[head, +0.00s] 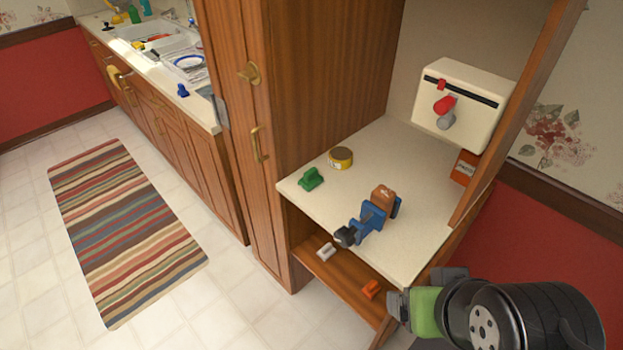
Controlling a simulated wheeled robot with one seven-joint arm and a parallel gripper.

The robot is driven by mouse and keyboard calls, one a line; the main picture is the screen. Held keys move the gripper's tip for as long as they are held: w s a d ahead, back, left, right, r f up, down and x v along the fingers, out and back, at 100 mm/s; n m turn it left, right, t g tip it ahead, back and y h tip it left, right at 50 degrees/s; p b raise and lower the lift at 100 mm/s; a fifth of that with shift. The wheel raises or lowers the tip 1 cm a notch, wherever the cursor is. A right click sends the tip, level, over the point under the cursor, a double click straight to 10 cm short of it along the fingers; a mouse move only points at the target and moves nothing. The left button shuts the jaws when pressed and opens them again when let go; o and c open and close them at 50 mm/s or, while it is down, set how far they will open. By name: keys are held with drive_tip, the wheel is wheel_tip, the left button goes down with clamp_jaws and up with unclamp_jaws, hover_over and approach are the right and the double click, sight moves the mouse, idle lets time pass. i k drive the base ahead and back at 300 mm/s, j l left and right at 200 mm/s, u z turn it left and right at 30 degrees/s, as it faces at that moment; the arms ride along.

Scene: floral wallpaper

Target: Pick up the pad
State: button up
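I cannot tell for sure which thing is the pad. On the cream shelf top (318,205) lie a small green thing (310,179) with a raised grip, a round yellow-and-brown tin (341,158), and a blue item (372,217) with a dark end. A brown block (383,195) touches the blue item. My gripper (422,296), dark with a bright green part, is at the lower right, in front of and below the shelf top. Whether the green part belongs to it or is held is unclear, and its fingertips are hard to make out.
A cream box (459,106) with a red lever stands at the shelf's back. A white piece (325,252) and an orange piece (371,289) lie on the lower shelf (335,270). The striped rug (120,225) lies left.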

sight(310, 179)
drive_tip(key=i+j, duration=0.2)
drive_tip(key=j, duration=0.15)
drive_tip(key=i+j+z, duration=0.1)
drive_tip(key=i+j, duration=0.15)
drive_tip(key=i+j+z, duration=0.1)
drive_tip(key=j, duration=0.4)
drive_tip(key=i+j, duration=0.3)
drive_tip(key=i+j+z, duration=0.1)
drive_tip(key=j, duration=0.35)
drive_tip(key=i+j, duration=0.25)
drive_tip(key=j, duration=0.15)
drive_tip(key=z, duration=0.05)
